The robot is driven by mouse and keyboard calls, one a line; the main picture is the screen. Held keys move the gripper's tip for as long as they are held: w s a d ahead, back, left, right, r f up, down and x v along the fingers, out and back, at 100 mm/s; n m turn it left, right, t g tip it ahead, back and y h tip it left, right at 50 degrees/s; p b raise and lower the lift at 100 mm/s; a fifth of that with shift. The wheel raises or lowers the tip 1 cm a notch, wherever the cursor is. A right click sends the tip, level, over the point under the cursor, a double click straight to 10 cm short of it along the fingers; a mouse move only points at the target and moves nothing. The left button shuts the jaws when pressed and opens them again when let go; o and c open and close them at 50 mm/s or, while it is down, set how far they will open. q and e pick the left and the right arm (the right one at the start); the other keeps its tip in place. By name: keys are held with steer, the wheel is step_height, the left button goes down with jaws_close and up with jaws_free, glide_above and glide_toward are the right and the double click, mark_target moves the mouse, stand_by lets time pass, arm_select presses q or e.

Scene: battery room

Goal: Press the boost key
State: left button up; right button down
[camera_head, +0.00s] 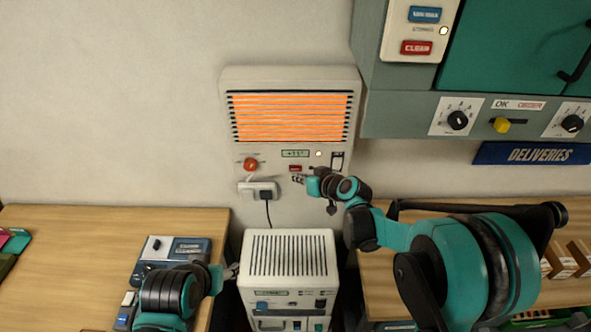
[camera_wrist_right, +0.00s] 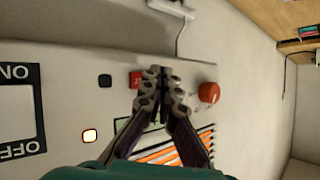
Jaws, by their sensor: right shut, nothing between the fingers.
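A pale wall heater (camera_head: 228,120) with a glowing orange grille (camera_head: 290,117) hangs on the wall. Its lower panel holds a small red key (camera_head: 295,168), whose lettering is too small to read fully. The red key also shows in the right wrist view (camera_wrist_right: 135,79), partly beside my fingers. My right gripper (camera_head: 301,180) is shut and empty, its tips just below the key in the head view. In the wrist view my right gripper (camera_wrist_right: 158,75) is close beside the key; I cannot tell whether they touch. My left gripper (camera_head: 230,271) is low, left of the white slotted unit.
The heater panel also has a red knob (camera_head: 251,164), a display (camera_head: 296,154), a lit lamp (camera_head: 319,154) and an ON/OFF switch (camera_head: 338,162). A socket (camera_head: 257,190) with a plugged cord is below. A white slotted unit (camera_head: 290,252) stands between two wooden benches.

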stand_by(0.4)
steer(key=shift+w, duration=0.45)
steer(key=shift+w, duration=0.35)
stand_by(0.5)
steer(key=shift+s, duration=0.15)
steer(key=shift+s+b, duration=0.3)
steer(key=shift+s, duration=0.35)
steer(key=s, duration=0.5)
stand_by(0.4)
stand_by(0.6)
